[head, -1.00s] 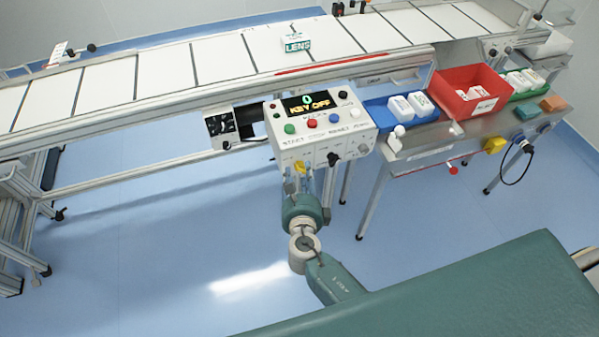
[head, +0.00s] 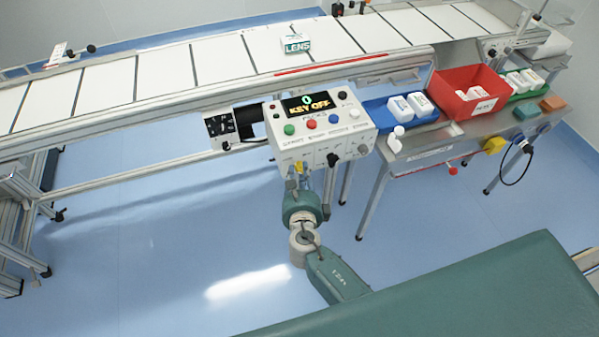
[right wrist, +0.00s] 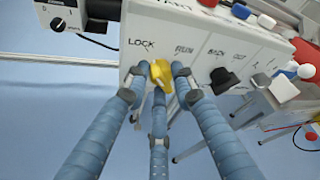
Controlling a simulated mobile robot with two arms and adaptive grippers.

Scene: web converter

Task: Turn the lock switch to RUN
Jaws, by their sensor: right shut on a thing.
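The lock switch is a yellow knob (head: 299,167) on the lower front of the white control box (head: 322,142). My left gripper is not in view.
A black selector knob (right wrist: 222,79) sits right of the switch, close to the right finger. Coloured buttons are on the box top. The conveyor (head: 160,80) runs behind. A metal table (head: 430,150) with a red bin (head: 468,88) stands to the right. Floor below is clear.

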